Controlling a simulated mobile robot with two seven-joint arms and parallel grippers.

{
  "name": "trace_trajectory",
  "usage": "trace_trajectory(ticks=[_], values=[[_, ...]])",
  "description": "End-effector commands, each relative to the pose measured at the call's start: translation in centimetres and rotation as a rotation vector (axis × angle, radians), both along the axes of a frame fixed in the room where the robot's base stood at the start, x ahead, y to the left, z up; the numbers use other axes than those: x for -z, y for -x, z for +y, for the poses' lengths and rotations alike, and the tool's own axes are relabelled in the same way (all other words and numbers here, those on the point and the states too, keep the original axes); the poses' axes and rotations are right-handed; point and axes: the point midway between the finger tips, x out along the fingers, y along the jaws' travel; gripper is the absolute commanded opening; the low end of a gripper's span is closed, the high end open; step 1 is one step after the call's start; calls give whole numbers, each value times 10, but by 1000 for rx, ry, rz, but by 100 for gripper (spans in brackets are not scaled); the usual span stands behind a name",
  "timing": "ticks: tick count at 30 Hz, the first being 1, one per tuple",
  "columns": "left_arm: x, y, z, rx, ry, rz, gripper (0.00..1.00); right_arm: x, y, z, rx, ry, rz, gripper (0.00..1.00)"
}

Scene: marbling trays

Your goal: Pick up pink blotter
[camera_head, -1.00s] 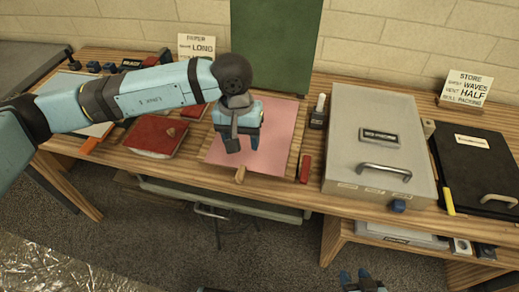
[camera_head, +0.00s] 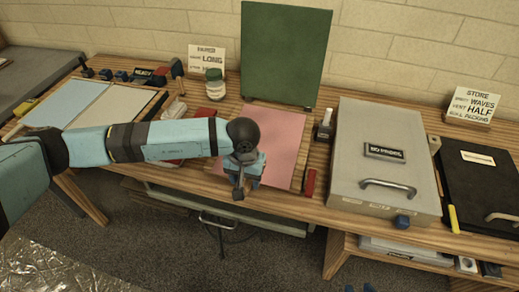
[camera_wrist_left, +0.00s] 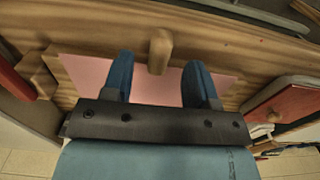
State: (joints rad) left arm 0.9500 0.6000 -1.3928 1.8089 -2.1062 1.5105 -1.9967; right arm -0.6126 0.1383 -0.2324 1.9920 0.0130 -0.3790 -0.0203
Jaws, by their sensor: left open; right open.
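The pink blotter (camera_head: 280,135) is a flat pink sheet on a wooden board, lying on the bench in front of the green panel. It also shows in the left wrist view (camera_wrist_left: 85,72), with a rounded wooden peg (camera_wrist_left: 160,45) at its edge. My left gripper (camera_head: 250,183) is open over the blotter's near edge. In the left wrist view its blue fingers stand either side of the peg, apart from it. The gripper hides the peg in the head view. My right gripper (camera_head: 357,288) barely shows at the bottom edge, below the bench.
A grey lidded box (camera_head: 375,150) and a black folder (camera_head: 470,180) lie to the right. A dark red block (camera_head: 309,182) lies just right of the blotter, with a small bottle (camera_head: 325,125) behind it. A glass jar (camera_head: 215,85) stands behind left. A red book (camera_wrist_left: 285,103) lies close by.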

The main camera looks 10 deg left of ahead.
Motion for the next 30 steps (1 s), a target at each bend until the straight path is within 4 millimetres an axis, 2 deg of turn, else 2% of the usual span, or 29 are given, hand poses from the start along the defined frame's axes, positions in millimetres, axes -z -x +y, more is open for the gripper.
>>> trace_trajectory(ticks=[4,11,18,30], values=[[19,1,0,0,0,2,53,-4,1,0,-2,1,0,42],[23,0,0,0,1,0,53,-3,1,1,-3,-1,1,42],[23,0,0,0,1,0,0,-4,1,2,-4,-1,0,42],[17,0,0,0,1,-1,0,-5,1,2,-4,-2,-3,42]])
